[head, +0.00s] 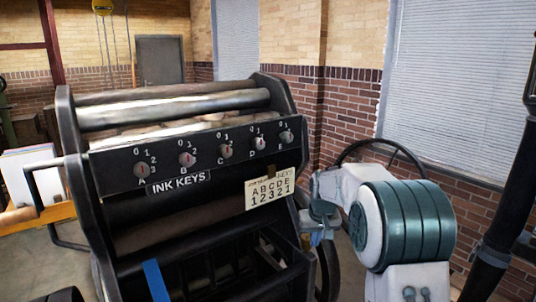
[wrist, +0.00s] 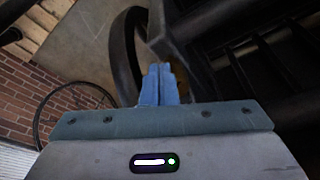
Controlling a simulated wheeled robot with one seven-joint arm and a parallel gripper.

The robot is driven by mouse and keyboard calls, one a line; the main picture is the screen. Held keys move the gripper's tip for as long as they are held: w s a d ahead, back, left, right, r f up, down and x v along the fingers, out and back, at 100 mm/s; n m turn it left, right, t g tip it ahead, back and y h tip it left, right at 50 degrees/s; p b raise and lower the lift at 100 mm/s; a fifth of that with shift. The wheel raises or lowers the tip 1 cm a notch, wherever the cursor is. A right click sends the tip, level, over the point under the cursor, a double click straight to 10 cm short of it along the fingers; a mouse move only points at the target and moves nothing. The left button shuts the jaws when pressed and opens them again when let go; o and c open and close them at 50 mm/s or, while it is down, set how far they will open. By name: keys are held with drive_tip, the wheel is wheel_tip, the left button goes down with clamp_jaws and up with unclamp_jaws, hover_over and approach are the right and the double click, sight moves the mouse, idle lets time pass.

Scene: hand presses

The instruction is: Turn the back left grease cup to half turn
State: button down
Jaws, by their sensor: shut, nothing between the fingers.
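I cannot make out a grease cup for certain in either view. A small yellow-brown patch (wrist: 181,76) shows just behind my fingertips in the wrist view, partly hidden by them; I cannot tell what it is. The black hand press (head: 180,230) fills the left and middle of the head view. My gripper (head: 317,238) is at the press's right side, low beside its frame. In the wrist view its blue fingers (wrist: 160,82) are together and empty, between a dark wheel rim and the black frame.
The press front carries a row of ink key knobs (head: 188,159) and a card (head: 269,191) with letters and numbers. A black wheel (wrist: 125,55) is close to my fingers. Brick walls (head: 345,110) stand behind. A paper stack (head: 27,175) is at the left.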

drive_tip(key=shift+s+a, duration=0.1)
drive_tip(key=shift+a, duration=0.25)
idle(0.3)
drive_tip(key=shift+a, duration=1)
drive_tip(key=shift+s+a, duration=0.15)
drive_tip(key=shift+s, duration=0.15)
drive_tip(key=w+p+v, duration=0.1)
drive_tip(key=p+v, duration=0.3)
drive_tip(key=v, duration=0.2)
hover_over(305, 240)
drive_tip(key=s, duration=0.3)
drive_tip(key=shift+w+a+r, duration=0.1)
drive_tip(key=shift+w, duration=0.15)
